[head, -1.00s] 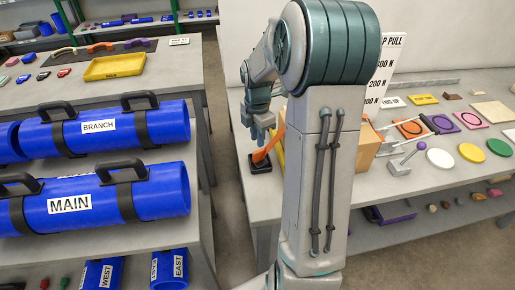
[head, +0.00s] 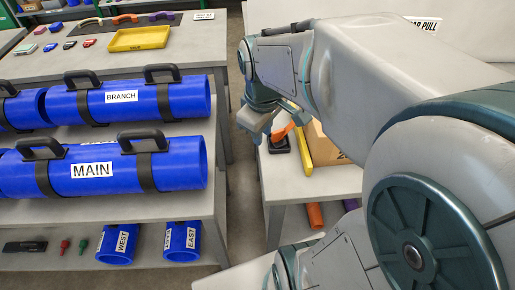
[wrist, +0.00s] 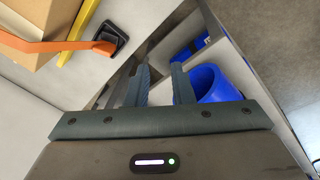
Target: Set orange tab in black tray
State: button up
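The orange tab (head: 283,131) is a strip at the cardboard box's left side, slanting down to the small black tray (head: 280,145) on the right-hand bench. In the wrist view the orange strip (wrist: 50,46) runs from beside the box, and its end overlaps the black tray (wrist: 109,36). Whether it rests inside the tray or only over its rim I cannot tell. My gripper (wrist: 160,84) is open, with nothing between its fingers. In the head view my gripper (head: 258,119) hangs above and left of the tray, apart from the tab.
A yellow bar (head: 303,147) stands beside the cardboard box (head: 325,148). A gap of floor separates the benches. Blue pipes with black handles (head: 128,174) fill the left rack, and a yellow tray (head: 139,39) sits behind them. My arm hides much of the right bench.

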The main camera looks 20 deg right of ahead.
jog(key=s+a+m+t, duration=0.1)
jog(key=s+a+m, duration=0.2)
jog(key=s+m, duration=0.3)
jog(key=shift+s+f+y, duration=0.3)
jog(key=shift+s+f, duration=0.1)
jog(key=shift+s, duration=0.1)
